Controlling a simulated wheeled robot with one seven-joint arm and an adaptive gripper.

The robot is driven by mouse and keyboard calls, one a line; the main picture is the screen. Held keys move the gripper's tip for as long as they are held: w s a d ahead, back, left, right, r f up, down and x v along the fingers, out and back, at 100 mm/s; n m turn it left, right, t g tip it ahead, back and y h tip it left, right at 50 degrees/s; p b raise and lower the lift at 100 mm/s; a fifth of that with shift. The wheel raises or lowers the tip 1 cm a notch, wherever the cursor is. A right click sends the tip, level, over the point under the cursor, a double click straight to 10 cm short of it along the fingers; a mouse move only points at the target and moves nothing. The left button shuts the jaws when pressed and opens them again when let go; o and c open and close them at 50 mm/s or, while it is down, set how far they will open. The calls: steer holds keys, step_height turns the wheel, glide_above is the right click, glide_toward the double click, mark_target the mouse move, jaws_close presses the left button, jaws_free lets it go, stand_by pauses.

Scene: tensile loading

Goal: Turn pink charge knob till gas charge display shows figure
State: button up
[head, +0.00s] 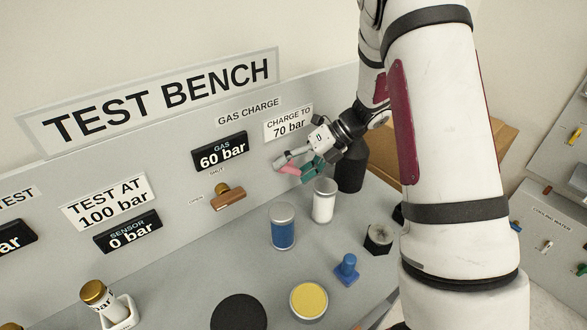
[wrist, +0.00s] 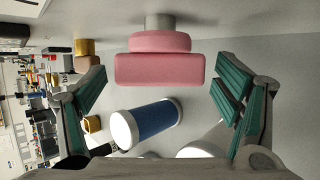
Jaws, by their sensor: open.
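The pink charge knob (wrist: 160,68) sticks out from the grey panel in the wrist view, between the spread fingers and apart from both. In the head view the pink knob (head: 290,169) is partly hidden by my gripper (head: 300,164), which is at the panel below the sign. My gripper also shows in the wrist view (wrist: 165,95), with green pads wide apart and nothing held. The gas charge display (head: 221,152) reads 60 bar. The sign (head: 289,123) beside it reads "CHARGE TO 70 bar".
A brown valve handle (head: 228,196) with a brass hub sits left of the knob. On the bench below stand a blue cylinder (head: 283,228), a white cylinder (head: 324,202) and a dark bottle (head: 352,168). A yellow-topped round thing (head: 309,300) is nearer the front.

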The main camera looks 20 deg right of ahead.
steer(key=shift+c, duration=0.5)
steer(key=c, duration=1.1)
steer(key=shift+o, duration=0.2)
steer(key=shift+s+a+r+n+h+p, duration=0.1)
steer(key=shift+n+h+p, duration=0.05)
steer(key=shift+h+p, duration=0.4)
steer(key=shift+s+a+r+n+h+p, duration=0.15)
steer(key=shift+h+p, duration=0.2)
steer(key=shift+h, duration=0.3)
steer(key=shift+w+d+f+t+h+p, duration=0.15)
steer(key=shift+t+h+p, duration=0.35)
steer(key=shift+h, duration=0.5)
steer(key=o, duration=1.2)
steer(key=shift+c, duration=0.2)
